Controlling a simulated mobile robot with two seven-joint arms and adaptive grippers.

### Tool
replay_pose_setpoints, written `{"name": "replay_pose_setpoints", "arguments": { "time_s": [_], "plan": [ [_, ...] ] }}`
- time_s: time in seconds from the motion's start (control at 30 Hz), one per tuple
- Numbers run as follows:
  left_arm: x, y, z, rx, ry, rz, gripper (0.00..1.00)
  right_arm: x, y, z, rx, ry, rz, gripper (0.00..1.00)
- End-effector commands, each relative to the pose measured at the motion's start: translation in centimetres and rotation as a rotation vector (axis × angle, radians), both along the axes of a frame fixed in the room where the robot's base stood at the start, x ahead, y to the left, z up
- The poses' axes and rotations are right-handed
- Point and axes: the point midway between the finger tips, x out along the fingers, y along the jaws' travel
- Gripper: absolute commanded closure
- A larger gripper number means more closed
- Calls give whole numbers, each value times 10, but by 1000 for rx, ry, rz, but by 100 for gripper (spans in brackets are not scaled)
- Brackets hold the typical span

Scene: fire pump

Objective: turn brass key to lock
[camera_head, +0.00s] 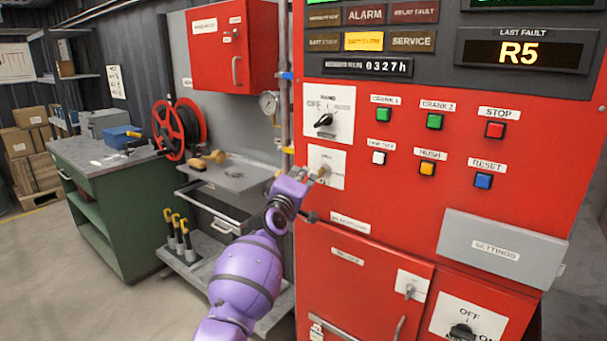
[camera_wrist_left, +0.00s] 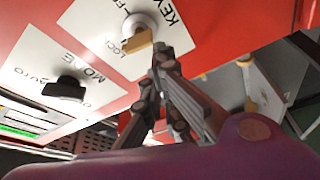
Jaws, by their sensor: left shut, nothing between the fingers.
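The brass key (camera_wrist_left: 138,41) sits in a round lock on a white plate (camera_wrist_left: 98,36) marked KEY and LOCK in the left wrist view. In the head view the same plate (camera_head: 334,159) is on the red panel, below the MODE plate. My left gripper (camera_wrist_left: 164,58) is shut and empty, with its fingertips right beside the key. I cannot tell if they touch it. In the head view my left gripper (camera_head: 316,180) is in front of the plate and partly hides the key. My right gripper is in neither view.
The black mode knob (camera_head: 324,120) is just above the key plate. Several coloured buttons (camera_head: 435,121) and a grey SETTINGS cover (camera_head: 500,249) are to the right. A pressure gauge (camera_head: 269,103), pipe and workbench (camera_head: 100,155) are to the left.

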Motion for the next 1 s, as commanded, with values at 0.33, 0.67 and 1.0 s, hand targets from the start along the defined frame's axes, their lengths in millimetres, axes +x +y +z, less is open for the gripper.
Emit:
{"name": "replay_pose_setpoints", "arguments": {
  "time_s": [0.33, 0.67, 1.0],
  "plan": [
    [0, 0, -5, 0, -2, 1, 100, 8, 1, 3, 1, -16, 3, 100],
    [0, 0, -5, 0, -2, 1, 100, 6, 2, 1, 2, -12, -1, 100],
    [0, 1, -5, 0, -2, 2, 100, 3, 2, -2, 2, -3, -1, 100]
  ]
}}
